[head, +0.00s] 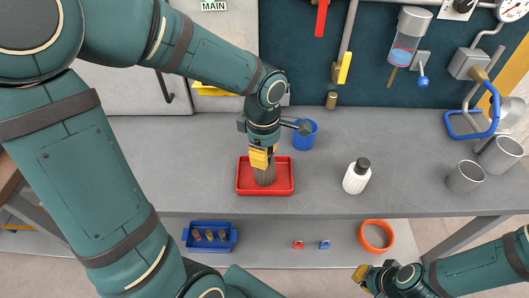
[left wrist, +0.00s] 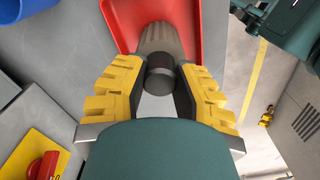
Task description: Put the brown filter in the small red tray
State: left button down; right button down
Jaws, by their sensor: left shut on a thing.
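The brown filter (head: 264,177) is a ribbed grey-brown cylinder, upright over the floor of the small red tray (head: 243,188). My left gripper (head: 263,158) points down above the tray, shut on the top of the filter. In the left wrist view, the yellow fingers of my left gripper (left wrist: 160,82) close on the filter's dark cap, with the ribbed body of the filter (left wrist: 160,40) beyond. The red tray (left wrist: 122,22) lies behind it. I cannot tell whether the filter touches the tray floor. My right gripper (head: 363,276) is low, in front of the bench; its fingers are too small to judge.
A blue cup (head: 305,136) stands just behind the tray, and a white bottle (head: 356,177) stands to its right. Two metal cups (head: 465,177) are at the bench's right end.

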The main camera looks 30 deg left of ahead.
pick_arm(q)
jog(key=c, duration=0.8)
grip_release()
jog(key=shift+f, duration=0.1)
jog(key=shift+r+p, duration=0.3)
jog(key=shift+r, duration=0.25)
notch_tip(320, 180, up, 11)
jog(key=shift+a+r+p, duration=0.1)
jog(key=shift+p, duration=1.15)
